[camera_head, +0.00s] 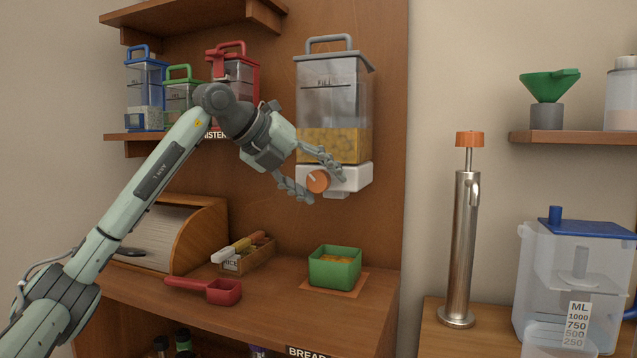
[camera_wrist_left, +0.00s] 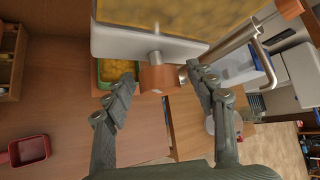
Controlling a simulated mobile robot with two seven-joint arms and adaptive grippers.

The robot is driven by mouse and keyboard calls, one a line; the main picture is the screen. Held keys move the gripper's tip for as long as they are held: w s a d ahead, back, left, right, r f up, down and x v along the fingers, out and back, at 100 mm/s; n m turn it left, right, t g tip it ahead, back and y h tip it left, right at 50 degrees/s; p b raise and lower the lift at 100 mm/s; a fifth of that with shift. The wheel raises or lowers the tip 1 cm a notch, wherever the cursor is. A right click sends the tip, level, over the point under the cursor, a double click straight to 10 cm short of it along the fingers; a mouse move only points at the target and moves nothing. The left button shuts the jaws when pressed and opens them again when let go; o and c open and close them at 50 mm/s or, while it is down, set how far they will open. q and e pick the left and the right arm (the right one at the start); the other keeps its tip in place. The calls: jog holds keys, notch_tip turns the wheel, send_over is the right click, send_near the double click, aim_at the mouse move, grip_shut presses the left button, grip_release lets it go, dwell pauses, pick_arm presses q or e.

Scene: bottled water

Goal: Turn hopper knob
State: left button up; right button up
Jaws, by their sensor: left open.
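The hopper (camera_head: 335,105) hangs on the wooden back panel, clear above and partly filled with yellow grains. Its orange knob (camera_head: 318,181) sits on the front of the white base (camera_head: 353,180). My left gripper (camera_head: 327,189) is open, with one finger on each side of the knob in the head view. In the left wrist view the orange knob (camera_wrist_left: 157,79) lies between the spread fingertips (camera_wrist_left: 163,75), and a gap shows beside it. I cannot tell whether either finger touches it. A green bin (camera_head: 335,270) with yellow contents stands below the hopper. My right gripper is not in view.
A red scoop (camera_head: 222,291) and a wooden box of utensils (camera_head: 246,258) lie on the counter by a bread box (camera_head: 175,235). Canisters stand on the left shelf. A steel cylinder (camera_head: 462,250) and a clear blue-lidded container (camera_head: 570,285) stand at right.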

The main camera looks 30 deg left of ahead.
pick_arm(q)
jog(key=v, duration=1.2)
dwell(0.4)
